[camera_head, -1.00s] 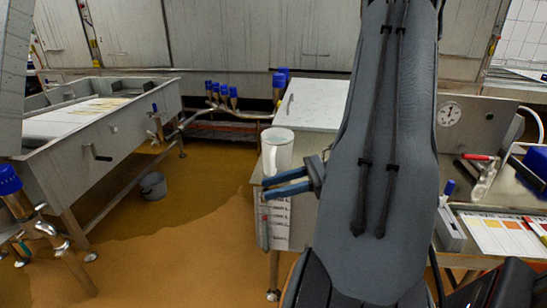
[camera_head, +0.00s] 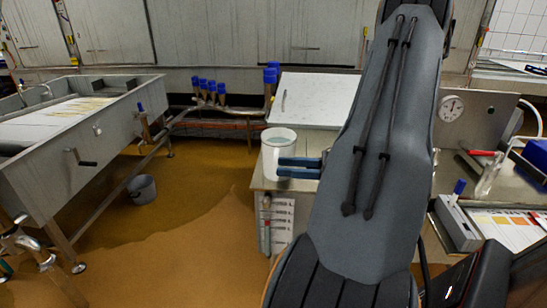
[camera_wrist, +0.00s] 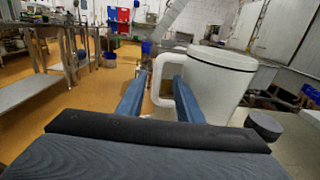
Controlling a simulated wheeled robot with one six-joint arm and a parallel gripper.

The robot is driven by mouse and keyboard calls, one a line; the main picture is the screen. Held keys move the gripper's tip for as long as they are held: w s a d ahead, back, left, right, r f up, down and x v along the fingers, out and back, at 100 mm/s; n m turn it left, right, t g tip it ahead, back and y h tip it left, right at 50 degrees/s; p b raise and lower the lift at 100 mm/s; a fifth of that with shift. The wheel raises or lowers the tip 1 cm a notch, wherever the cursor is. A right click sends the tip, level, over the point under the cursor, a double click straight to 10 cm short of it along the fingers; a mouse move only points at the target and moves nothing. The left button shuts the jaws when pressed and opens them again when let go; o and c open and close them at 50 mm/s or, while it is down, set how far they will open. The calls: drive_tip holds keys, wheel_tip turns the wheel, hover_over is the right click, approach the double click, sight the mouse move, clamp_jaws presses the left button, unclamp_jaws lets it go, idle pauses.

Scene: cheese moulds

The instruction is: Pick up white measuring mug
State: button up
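The white measuring mug (camera_head: 279,146) stands upright on the near left corner of a work table, left of my arm in the head view. In the wrist view the mug (camera_wrist: 216,82) is large and close, with its handle (camera_wrist: 165,78) toward the left. My gripper (camera_head: 280,168) has two blue fingers pointing left, level with the mug's lower part. In the wrist view my gripper (camera_wrist: 160,88) is open. One finger is left of the handle and the other overlaps the mug's side by the handle. I cannot tell whether they touch it.
A white board (camera_head: 318,100) lies on the table behind the mug. A dark round object (camera_wrist: 263,125) is right of the mug in the wrist view. A metal vat (camera_head: 75,120) and a grey bucket (camera_head: 141,188) are at left. The floor between is clear.

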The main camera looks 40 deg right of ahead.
drive_tip(key=p+x, duration=0.1)
drive_tip(key=x, duration=0.6)
drive_tip(key=shift+a, duration=0.45)
clamp_jaws()
idle(1.0)
